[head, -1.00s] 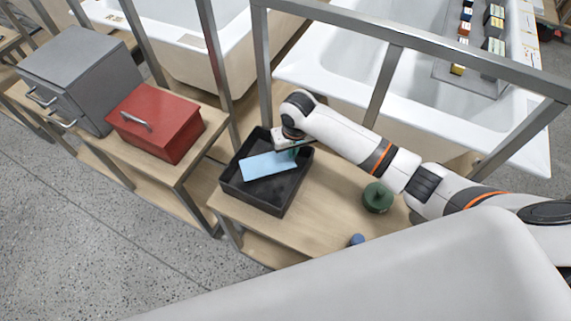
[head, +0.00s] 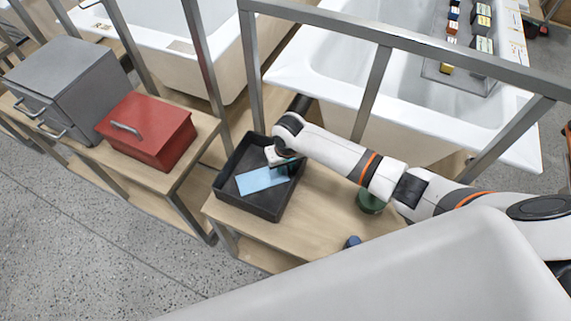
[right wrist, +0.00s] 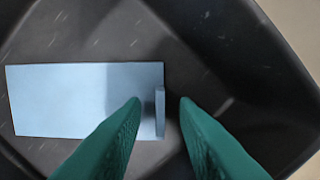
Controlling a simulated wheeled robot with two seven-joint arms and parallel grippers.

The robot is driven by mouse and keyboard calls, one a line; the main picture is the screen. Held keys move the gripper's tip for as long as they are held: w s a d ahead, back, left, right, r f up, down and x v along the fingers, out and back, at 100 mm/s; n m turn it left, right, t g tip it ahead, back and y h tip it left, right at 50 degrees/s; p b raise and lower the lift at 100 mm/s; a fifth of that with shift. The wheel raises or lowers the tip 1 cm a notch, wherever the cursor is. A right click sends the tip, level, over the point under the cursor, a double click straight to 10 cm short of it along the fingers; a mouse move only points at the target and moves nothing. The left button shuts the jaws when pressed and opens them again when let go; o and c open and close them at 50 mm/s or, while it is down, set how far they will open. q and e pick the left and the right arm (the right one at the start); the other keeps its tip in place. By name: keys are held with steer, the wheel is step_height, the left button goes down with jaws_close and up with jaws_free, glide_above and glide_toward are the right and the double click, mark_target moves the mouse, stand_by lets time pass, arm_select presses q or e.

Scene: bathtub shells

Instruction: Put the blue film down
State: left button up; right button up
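The blue film (head: 260,181) is a flat light-blue rectangle with a small upright tab at one end. It appears to lie flat on the floor of the black tray (head: 222,188). The film also shows in the right wrist view (right wrist: 85,98). My right gripper (right wrist: 160,103) is over the tray with its green fingers apart, one on each side of the tab, with a gap on both sides. In the head view the right gripper (head: 285,165) is partly hidden by its wrist. My left gripper is not in view.
The tray stands on a wooden bench (head: 320,220). A green round object (head: 370,203) and a small blue object (head: 352,241) stand to its right. A red box (head: 150,130) and a grey drawer cabinet (head: 70,80) stand left. Metal rails and white tubs are behind.

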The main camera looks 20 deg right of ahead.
step_height(320, 180, up, 12)
steer(key=s, duration=0.1)
steer(key=shift+s+p, duration=0.2)
steer(key=shift+p, duration=0.2)
stand_by(0.6)
